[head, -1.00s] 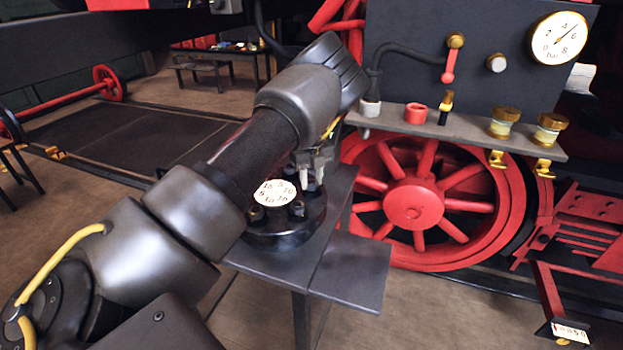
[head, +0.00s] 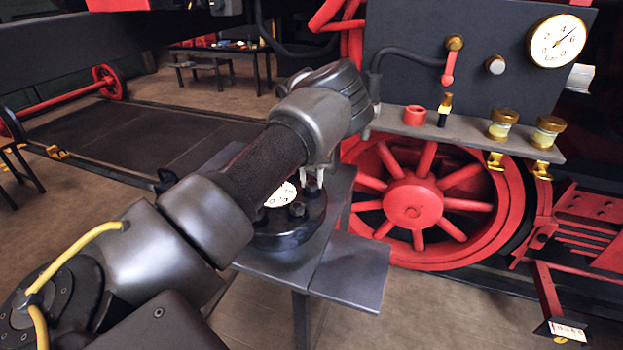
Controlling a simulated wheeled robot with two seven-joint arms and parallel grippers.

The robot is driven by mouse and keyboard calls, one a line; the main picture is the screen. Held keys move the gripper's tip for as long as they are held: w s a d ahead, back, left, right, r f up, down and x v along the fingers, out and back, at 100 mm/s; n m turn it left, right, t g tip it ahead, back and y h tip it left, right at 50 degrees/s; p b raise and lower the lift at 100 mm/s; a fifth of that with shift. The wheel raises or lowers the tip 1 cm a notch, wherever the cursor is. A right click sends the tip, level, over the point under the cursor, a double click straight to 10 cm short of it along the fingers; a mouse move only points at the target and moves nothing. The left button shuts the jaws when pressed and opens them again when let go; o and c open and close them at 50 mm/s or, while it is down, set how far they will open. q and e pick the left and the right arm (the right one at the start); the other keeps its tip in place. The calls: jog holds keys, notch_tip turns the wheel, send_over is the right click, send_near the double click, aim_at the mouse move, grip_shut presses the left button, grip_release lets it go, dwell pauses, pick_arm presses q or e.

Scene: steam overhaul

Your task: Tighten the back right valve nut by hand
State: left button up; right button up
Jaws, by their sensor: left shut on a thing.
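The black round valve body (head: 292,231) stands on the dark stand, with a white dial plate (head: 281,194) on top, partly covered by my left forearm. A dark nut (head: 297,210) shows at its front right. My left gripper (head: 313,182) points down over the back right of the valve, its pale fingers shut around the back right valve nut. That nut is mostly hidden between the fingers. The other nuts are largely hidden behind my arm. My right gripper is not in view.
The dark stand (head: 345,270) has bare top on its right. A pressure gauge (head: 556,41) is at upper right.

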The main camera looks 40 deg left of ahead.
pick_arm(q)
jog(key=shift+m, duration=1.1)
jog(key=shift+r, duration=0.1)
jog(key=o, duration=1)
notch_tip(320, 180, up, 11)
jog(key=shift+f+b, duration=0.1)
jog(key=shift+b, duration=0.5)
